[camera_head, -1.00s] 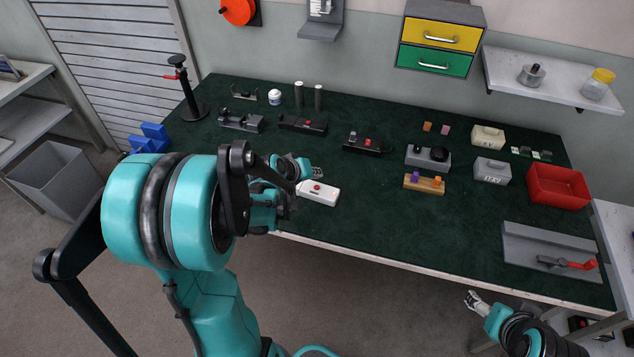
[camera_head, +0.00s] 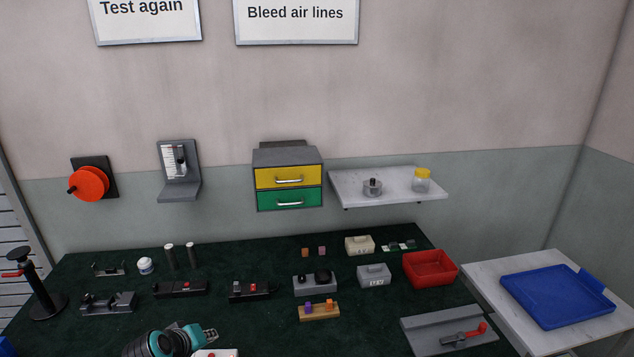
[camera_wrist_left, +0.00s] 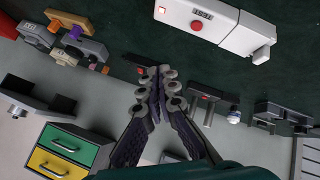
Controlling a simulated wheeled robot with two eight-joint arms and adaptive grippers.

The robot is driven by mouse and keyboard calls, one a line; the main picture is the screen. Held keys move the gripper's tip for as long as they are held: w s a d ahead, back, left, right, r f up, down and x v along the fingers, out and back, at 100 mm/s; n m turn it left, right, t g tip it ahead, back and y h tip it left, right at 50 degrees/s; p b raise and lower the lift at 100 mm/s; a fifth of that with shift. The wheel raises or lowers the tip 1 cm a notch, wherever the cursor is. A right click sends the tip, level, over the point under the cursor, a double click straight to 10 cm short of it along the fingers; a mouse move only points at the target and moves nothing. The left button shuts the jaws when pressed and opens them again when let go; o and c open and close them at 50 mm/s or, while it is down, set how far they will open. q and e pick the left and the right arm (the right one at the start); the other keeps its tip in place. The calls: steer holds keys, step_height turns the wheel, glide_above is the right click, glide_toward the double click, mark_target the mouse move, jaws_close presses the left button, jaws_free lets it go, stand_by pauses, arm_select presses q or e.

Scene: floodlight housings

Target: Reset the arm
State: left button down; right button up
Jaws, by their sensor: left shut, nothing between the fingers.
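My left gripper (camera_head: 209,333) shows at the bottom of the head view, above the front of the dark green bench, its fingers pointing right. In the left wrist view its two fingers (camera_wrist_left: 160,88) are closed together with nothing between them. A white box with a red button (camera_head: 215,353) lies just below it at the head view's lower edge. The same white box (camera_wrist_left: 218,22) shows at the top of the left wrist view, apart from the fingers. My right gripper is not in view.
The bench holds several dark fixtures, a wooden block (camera_head: 319,312), a red bin (camera_head: 430,268) and a grey plate with a red-handled clamp (camera_head: 450,331). A black stand (camera_head: 42,290) rises at the left. A drawer unit (camera_head: 288,180) and a shelf (camera_head: 388,187) hang on the wall.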

arm_select(q)
steer(key=s+d+r+m, duration=0.2)
steer(key=s+d+m, duration=0.1)
steer(key=s+d, duration=0.3)
steer(key=s+d+r+m+g, duration=0.1)
steer(key=s+d+r+m, duration=0.1)
steer(key=s+d+m, duration=0.2)
steer(key=s+d, duration=0.3)
steer(key=s, duration=0.4)
steer(key=shift+r+g+y+b, duration=0.2)
steer(key=shift+g+y+b, duration=0.1)
steer(key=shift+y+b, duration=0.1)
